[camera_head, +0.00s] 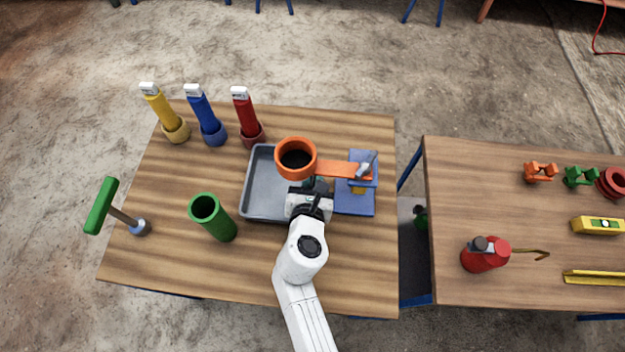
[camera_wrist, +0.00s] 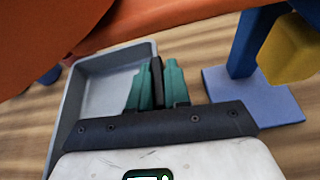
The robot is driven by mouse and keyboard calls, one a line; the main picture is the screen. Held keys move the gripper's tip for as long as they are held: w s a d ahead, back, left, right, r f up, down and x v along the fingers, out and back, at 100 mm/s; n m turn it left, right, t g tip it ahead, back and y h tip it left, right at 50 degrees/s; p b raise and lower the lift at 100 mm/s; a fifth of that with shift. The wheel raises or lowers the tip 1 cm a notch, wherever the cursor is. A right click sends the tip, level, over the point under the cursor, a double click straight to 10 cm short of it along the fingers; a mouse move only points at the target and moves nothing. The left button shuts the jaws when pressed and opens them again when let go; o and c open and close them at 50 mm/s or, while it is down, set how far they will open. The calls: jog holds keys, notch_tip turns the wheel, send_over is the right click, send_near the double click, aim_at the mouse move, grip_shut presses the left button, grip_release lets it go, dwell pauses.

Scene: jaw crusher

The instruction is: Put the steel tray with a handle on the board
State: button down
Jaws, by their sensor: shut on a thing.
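The grey steel tray (camera_head: 265,192) is at the middle of the wooden tabletop (camera_head: 345,250), partly under an orange ring-shaped funnel. In the wrist view the tray (camera_wrist: 103,100) lies to the left of and under my fingers. My gripper (camera_head: 317,184) is at the tray's right side. In the wrist view my teal fingers (camera_wrist: 158,85) are shut on a narrow dark piece, which looks like the tray's handle. My gripper hides part of the tray's right edge. I cannot tell whether the tray touches the tabletop. No separate board stands out.
The orange funnel (camera_head: 296,173) on its blue stand (camera_head: 357,203) overhangs the tray and my gripper closely. A green cylinder (camera_head: 212,222) stands to the left. Yellow (camera_head: 160,105), blue (camera_head: 205,115) and red (camera_head: 243,110) tubes stand behind. The front tabletop is mostly clear.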

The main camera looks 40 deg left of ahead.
jog(key=shift+f, duration=0.2)
jog(key=c, duration=1.1)
grip_release()
jog(key=shift+f, duration=0.2)
jog(key=shift+r, duration=0.1)
jog(key=shift+s+d+r, duration=0.1)
jog(key=shift+s+r, duration=0.05)
jog(key=shift+s, duration=0.05)
jog(key=p+v, duration=0.2)
jog(key=v, duration=0.9)
jog(key=shift+s+d+p, duration=0.15)
jog(key=shift+s+p, duration=0.1)
jog(key=shift+p, duration=0.15)
jog(key=shift+r, duration=0.1)
